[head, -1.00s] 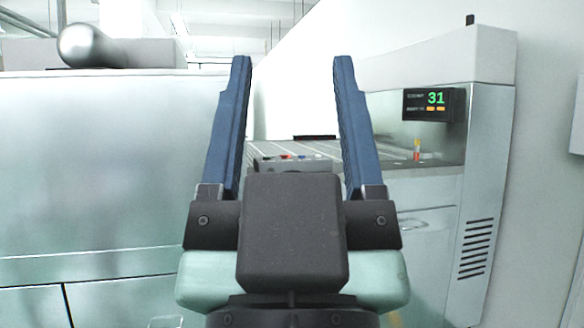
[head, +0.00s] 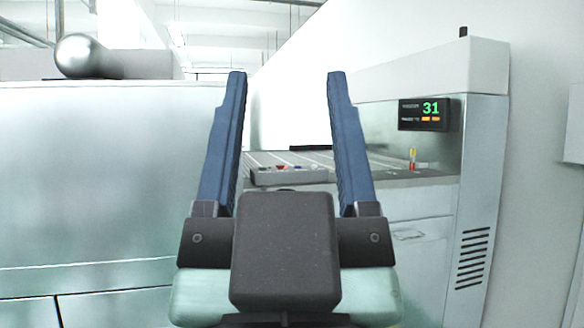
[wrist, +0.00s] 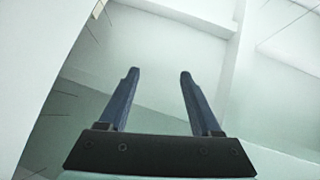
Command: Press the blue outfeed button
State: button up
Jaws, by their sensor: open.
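A grey button box (head: 290,177) with several small coloured buttons on top sits at the near end of a slatted grey conveyor bed, seen between my fingers in the head view. The buttons are tiny; red ones show, but I cannot surely pick out the blue one. My gripper (head: 287,73) is open and empty, its two blue fingers pointing up and forward in the picture. The box shows beyond the gripper's dark body, apart from the fingers. In the wrist view my gripper (wrist: 160,72) is also open, with only pale wall and ceiling behind it and no button box.
A large pale metal cabinet (head: 90,180) fills the left. A white machine (head: 478,190) with a display (head: 430,114) reading 31 stands on the right, beside a plain white wall.

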grip_shut()
dwell(1.5)
